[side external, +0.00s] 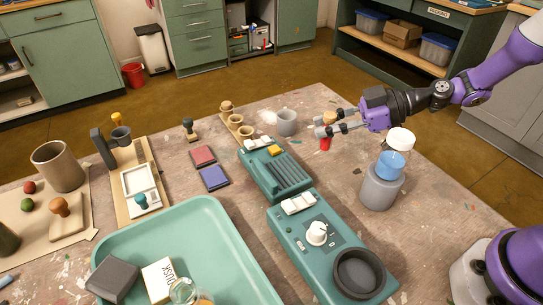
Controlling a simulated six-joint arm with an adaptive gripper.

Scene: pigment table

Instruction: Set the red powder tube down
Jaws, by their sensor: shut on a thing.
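The red powder tube (325,143) is upright, with a tan stopper (329,118) at its top and red showing at its lower end. My gripper (334,130) is shut on it around the upper part, reaching in from the right. The tube is at the back right of the table, just right of a grey cup (287,122). I cannot tell whether its base touches the table or hangs slightly above it. The fingers hide the tube's middle.
A bottle with blue contents and a white cap (381,184) stands right of the tube, below my arm. Teal devices (275,167) lie in front, with a large teal tray (210,225) further forward. Small wooden holders (237,121) stand at left. Some bare tabletop (345,165) lies around the tube.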

